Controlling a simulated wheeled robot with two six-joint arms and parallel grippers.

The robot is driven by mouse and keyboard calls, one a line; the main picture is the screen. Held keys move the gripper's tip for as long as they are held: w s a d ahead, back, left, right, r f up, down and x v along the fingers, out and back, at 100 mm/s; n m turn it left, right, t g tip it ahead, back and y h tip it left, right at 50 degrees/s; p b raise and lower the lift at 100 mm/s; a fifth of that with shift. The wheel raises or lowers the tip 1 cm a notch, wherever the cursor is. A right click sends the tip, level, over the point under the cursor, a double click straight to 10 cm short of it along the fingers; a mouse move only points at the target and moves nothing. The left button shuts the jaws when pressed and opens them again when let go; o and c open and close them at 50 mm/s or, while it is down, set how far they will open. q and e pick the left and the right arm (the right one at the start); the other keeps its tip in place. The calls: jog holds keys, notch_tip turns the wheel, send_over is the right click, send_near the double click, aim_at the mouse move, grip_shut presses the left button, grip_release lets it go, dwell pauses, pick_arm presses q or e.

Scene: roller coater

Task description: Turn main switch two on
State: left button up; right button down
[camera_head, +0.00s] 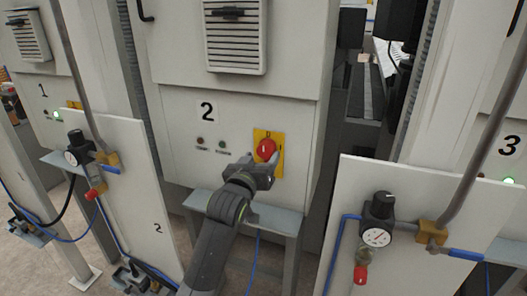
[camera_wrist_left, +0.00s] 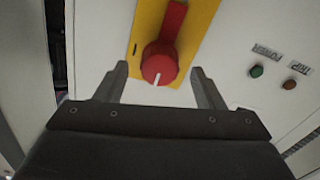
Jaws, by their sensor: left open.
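Main switch two is a red rotary knob (camera_head: 265,149) on a yellow plate (camera_head: 279,157), on the cabinet marked 2 (camera_head: 180,110). My left gripper (camera_head: 264,168) is at the knob, just below it in the head view. In the left wrist view the red knob (camera_wrist_left: 160,66), with a white mark, lies between the tips of my open left gripper (camera_wrist_left: 161,85). Gaps show on both sides, so the fingers look apart from the knob. Two small indicator lamps (camera_head: 210,143) beside the switch look dark. My right gripper is not in view.
A panel with a pressure gauge (camera_head: 376,237) and pipe stands at the front right. Another gauge panel (camera_head: 130,190) stands at the left. Cabinets marked 1 (camera_head: 44,90) and 3 (camera_head: 508,145) flank this one, with green lamps lit. A grey ledge (camera_head: 262,222) lies below the switch.

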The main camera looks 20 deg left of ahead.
pick_arm(q)
jog(key=shift+w, duration=1.3)
jog(key=shift+c, duration=0.4)
jog(key=c, duration=0.9)
